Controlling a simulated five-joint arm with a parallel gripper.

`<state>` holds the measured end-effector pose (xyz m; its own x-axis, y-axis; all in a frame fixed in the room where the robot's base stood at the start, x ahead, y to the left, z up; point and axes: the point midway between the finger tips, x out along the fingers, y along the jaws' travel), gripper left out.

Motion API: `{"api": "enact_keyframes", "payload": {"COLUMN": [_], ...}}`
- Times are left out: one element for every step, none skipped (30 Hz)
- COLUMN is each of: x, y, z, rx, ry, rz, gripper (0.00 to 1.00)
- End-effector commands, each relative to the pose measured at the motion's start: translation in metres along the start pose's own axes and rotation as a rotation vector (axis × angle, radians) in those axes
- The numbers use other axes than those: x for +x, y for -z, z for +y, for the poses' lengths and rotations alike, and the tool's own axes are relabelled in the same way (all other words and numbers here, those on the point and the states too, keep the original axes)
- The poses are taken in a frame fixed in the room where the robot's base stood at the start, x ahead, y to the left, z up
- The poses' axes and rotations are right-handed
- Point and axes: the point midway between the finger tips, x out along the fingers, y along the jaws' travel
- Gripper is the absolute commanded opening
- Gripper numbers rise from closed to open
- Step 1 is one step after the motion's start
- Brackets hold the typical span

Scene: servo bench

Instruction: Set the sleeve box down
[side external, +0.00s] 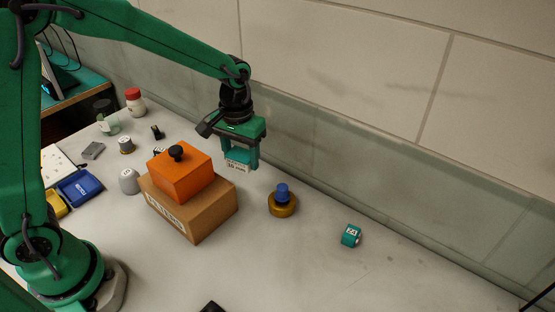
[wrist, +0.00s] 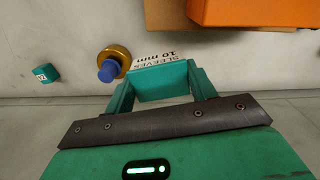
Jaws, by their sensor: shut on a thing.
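The sleeve box (side external: 238,163) is a small teal box with a white label reading 10 mm. In the wrist view, the sleeve box (wrist: 162,79) shows its label reading SLEEVES 10 mm along the far edge. My gripper (side external: 240,150) is shut on it, with one finger on each side. The box is behind and right of the orange box, towards the wall. Its underside is hidden, and I cannot tell its exact height over the bench.
An orange box (side external: 180,176) with a black knob sits on a cardboard box (side external: 209,217). A brass piece with a blue knob (side external: 282,204) and a teal block (side external: 351,235) stand to the right. Small parts and trays crowd the left. The front right bench (side external: 300,265) is clear.

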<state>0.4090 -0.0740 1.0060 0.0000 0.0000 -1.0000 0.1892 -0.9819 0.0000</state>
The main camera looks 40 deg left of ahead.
Motion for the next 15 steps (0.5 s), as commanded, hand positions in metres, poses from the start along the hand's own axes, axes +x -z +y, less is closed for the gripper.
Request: {"api": "enact_keyframes", "payload": {"x": [0.0,-0.001,-0.001,-0.001,-0.001,-0.001,-0.001,-0.001,-0.001,-0.001,-0.001,-0.002,-0.002,-0.002,-0.002], "y": [-0.008,-0.012,-0.018,-0.023,-0.027,-0.034,-0.039,-0.044,-0.051,-0.056,-0.062,-0.069,-0.075,-0.081,-0.088], "z": [0.014,0.021,0.03,0.037,0.044,0.053,0.059,0.066,0.074,0.08,0.086,0.093,0.099,0.104,0.112], "rx": [0.015,0.02,0.025,0.03,0.034,0.04,0.044,0.049,0.055,0.058,0.064,0.069,0.074,0.077,0.084], "ry": [0.0,0.0,0.0,0.0,0.0,0.0,0.0,0.0,0.0,0.0,0.0,0.0,0.0,0.0,0.0], "rz": [0.0,0.0,0.0,0.001,0.001,0.0,0.0,0.0,0.0,0.0,0.0,0.0,0.0,0.001,0.0], "gripper": [0.33,0.33,0.33,0.33,0.33,0.33,0.33,0.33,0.33,0.33,0.33,0.33,0.33,0.33,0.33]}}
